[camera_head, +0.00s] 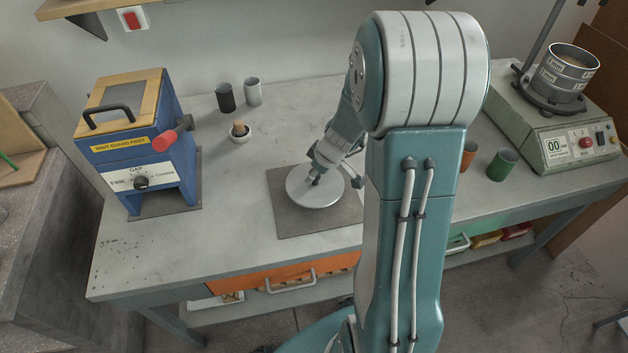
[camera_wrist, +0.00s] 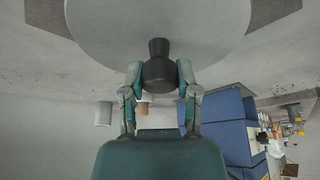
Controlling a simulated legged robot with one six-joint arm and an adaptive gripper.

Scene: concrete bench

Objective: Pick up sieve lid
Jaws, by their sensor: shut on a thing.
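The sieve lid (camera_head: 308,194) is a round, pale grey disc with a dark knob at its centre. In the head view it is over a dark square mat (camera_head: 285,222) on the bench. My gripper (camera_head: 317,174) reaches down to the knob from above and behind. In the wrist view the lid (camera_wrist: 215,40) fills the top of the picture, and my gripper (camera_wrist: 160,80) has its two fingers on either side of the black knob (camera_wrist: 160,73), shut on it. I cannot tell whether the lid touches the mat.
A blue machine (camera_head: 140,150) with a red handle stands on the left of the bench (camera_head: 230,215). A sieve shaker (camera_head: 570,125) is at the right, with orange and green cups nearby (camera_head: 502,165).

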